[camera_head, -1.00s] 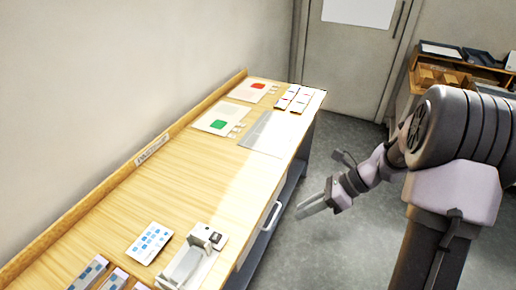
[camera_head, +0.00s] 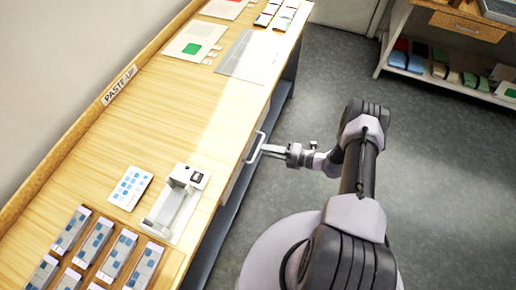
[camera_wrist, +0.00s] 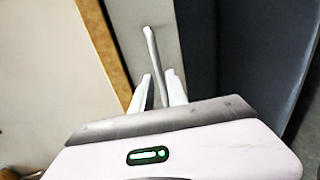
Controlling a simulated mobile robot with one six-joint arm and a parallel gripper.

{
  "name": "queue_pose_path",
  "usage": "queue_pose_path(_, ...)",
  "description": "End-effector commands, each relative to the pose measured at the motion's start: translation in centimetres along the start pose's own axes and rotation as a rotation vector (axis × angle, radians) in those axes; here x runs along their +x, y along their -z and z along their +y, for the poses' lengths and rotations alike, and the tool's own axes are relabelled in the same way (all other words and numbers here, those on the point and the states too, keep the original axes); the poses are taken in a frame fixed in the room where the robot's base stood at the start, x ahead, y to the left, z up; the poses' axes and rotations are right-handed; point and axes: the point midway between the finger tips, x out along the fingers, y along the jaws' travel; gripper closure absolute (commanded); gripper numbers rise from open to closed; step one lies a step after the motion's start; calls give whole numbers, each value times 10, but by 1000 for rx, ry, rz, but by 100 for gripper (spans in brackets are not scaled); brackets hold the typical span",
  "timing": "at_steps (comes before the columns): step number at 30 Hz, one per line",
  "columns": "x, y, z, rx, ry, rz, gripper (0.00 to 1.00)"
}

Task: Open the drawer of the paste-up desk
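The paste-up desk (camera_head: 120,140) has a pale wood top and a "PASTE UP" label (camera_head: 119,85) on its back rail. Its drawer front lies under the right edge, mostly hidden from above, and looks closed. The drawer's pale bar handle (camera_head: 255,150) sticks out from that side and also shows in the wrist view (camera_wrist: 151,48). My gripper (camera_head: 266,149) is at the handle, reaching in from the right. In the wrist view its two fingers (camera_wrist: 159,82) stand on either side of the bar, with narrow gaps visible, so it looks open around the handle.
On the desk are a stapler-like device (camera_head: 172,205), a blue-patterned card (camera_head: 130,187), several patterned strips (camera_head: 118,255) and a sheet with a green square (camera_head: 192,42). A shelf unit (camera_head: 460,25) stands at the back right. The grey floor (camera_head: 440,180) between is clear.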

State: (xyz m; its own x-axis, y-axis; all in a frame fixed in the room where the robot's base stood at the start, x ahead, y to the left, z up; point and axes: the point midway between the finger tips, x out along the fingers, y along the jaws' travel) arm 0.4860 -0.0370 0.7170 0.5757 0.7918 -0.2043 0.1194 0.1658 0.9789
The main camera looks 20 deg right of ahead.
Motion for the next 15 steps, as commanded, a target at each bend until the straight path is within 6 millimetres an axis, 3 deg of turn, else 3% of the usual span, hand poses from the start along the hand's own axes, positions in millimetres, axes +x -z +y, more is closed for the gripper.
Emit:
queue_pose_path(6, 36, 1, -1, 0, 0, 2, 81)
queue_pose_path(15, 46, 0, 0, -1, 0, 0, 81)
